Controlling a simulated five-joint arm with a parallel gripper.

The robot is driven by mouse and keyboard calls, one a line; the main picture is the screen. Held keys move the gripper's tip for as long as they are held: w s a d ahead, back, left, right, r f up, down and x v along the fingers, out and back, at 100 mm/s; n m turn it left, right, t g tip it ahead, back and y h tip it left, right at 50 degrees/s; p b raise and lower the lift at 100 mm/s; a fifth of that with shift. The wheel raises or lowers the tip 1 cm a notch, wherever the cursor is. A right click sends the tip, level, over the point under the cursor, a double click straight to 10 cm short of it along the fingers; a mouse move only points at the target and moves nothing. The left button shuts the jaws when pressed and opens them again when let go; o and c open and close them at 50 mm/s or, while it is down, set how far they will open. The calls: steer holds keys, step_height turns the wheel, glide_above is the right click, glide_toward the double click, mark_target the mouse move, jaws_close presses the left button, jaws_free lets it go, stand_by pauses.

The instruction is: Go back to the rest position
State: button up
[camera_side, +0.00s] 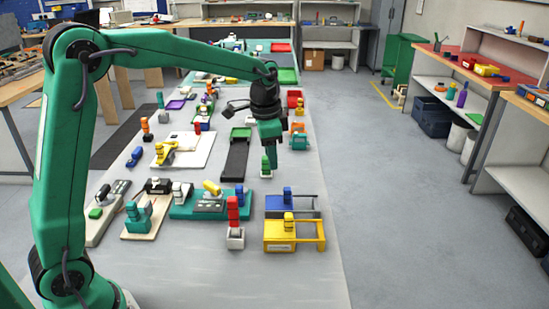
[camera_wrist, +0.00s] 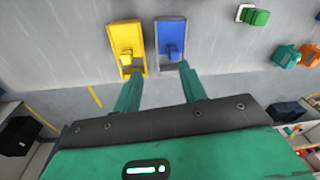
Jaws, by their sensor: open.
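My gripper (camera_side: 283,145) hangs pointing down above the far side of the blue flap unit, clear of the table. Its two fingers stand apart with nothing between them; they show in the wrist view (camera_wrist: 160,86) too. The yellow wing-flap unit (camera_side: 280,246) lies at the table's right edge, with a small yellow knob and a frame sticking out right. The blue wing-flap unit (camera_side: 280,205) lies just behind it, with a blue knob. Both also show in the wrist view, yellow (camera_wrist: 126,60) at left and blue (camera_wrist: 171,58) beside it, ahead of the fingertips.
A green block (camera_side: 265,169) on a pale base stands under the gripper's left. A red lever (camera_side: 233,210) on a white base stands left of the yellow unit. A black track (camera_side: 235,160) and several other devices fill the table leftward. The table's front is bare.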

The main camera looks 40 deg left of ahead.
steer(key=s+r+n+t, duration=0.25)
steer(key=s+r, duration=0.35)
steer(key=s, duration=0.7)
steer(key=s+f+n+t, duration=0.1)
steer(key=s+n, duration=0.3)
steer(key=s, duration=0.8)
steer(key=shift+s+f+t, duration=0.25)
steer(key=shift+f+t, duration=0.1)
steer(key=shift+f, duration=0.2)
steer(key=shift+a+n, duration=0.1)
steer(key=shift+n, duration=0.15)
